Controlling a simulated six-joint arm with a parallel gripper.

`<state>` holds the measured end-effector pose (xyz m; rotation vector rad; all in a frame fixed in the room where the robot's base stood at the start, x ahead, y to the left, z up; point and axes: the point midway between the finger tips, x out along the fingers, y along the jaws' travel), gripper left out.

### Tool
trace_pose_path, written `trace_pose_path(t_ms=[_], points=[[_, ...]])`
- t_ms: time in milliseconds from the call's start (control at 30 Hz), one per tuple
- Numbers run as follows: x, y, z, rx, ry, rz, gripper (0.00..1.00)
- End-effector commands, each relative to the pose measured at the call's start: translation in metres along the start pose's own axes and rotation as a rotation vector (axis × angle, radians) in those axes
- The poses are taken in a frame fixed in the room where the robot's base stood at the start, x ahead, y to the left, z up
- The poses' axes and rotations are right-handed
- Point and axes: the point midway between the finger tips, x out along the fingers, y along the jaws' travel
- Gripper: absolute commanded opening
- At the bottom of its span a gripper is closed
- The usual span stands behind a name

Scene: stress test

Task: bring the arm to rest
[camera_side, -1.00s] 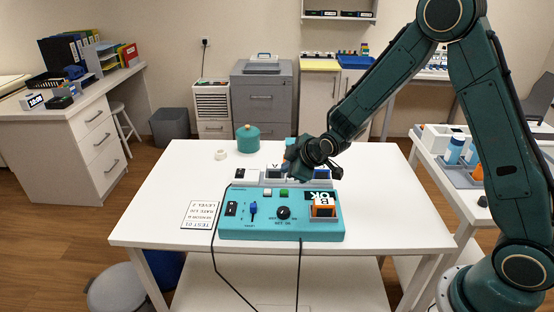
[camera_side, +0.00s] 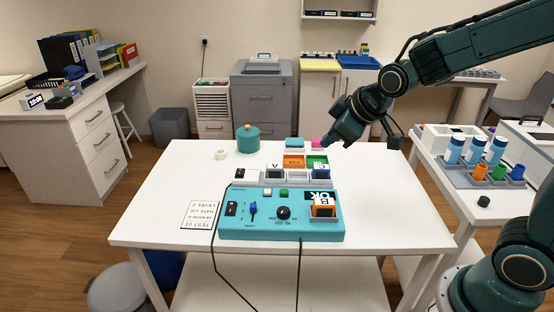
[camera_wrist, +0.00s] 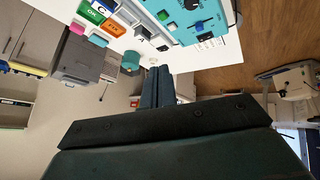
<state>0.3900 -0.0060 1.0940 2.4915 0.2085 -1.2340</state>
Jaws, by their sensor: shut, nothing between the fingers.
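My gripper (camera_side: 345,140) is in the air above the right back part of the white table (camera_side: 185,185) in the side view. It is dark teal, and its fingers are shut with nothing between them. In the wrist view my gripper (camera_wrist: 158,72) shows two dark fingers side by side, pointing over the table. The teal control panel (camera_side: 262,232) lies near the table's front, apart from my gripper.
A teal round pot (camera_side: 247,139) and a white roll (camera_side: 221,154) stand at the back left. A side table with bottles (camera_side: 475,151) is at right. Air above the table's left is free.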

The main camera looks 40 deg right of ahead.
Motion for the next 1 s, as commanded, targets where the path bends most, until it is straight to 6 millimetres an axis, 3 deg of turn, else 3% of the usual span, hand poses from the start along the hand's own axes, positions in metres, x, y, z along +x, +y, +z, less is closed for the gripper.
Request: trace_pose_path(t_ms=[200,600,800,1000], points=[[-0.051,-0.009,0.021,0.094,-0.029,-0.017,0.0],[-0.128,-0.033,0.077,0.263,-0.099,-0.044,0.0],[-0.154,-0.045,0.107,0.336,-0.132,-0.051,0.0],[-0.167,-0.052,0.124,0.374,-0.154,-0.055,0.0]])
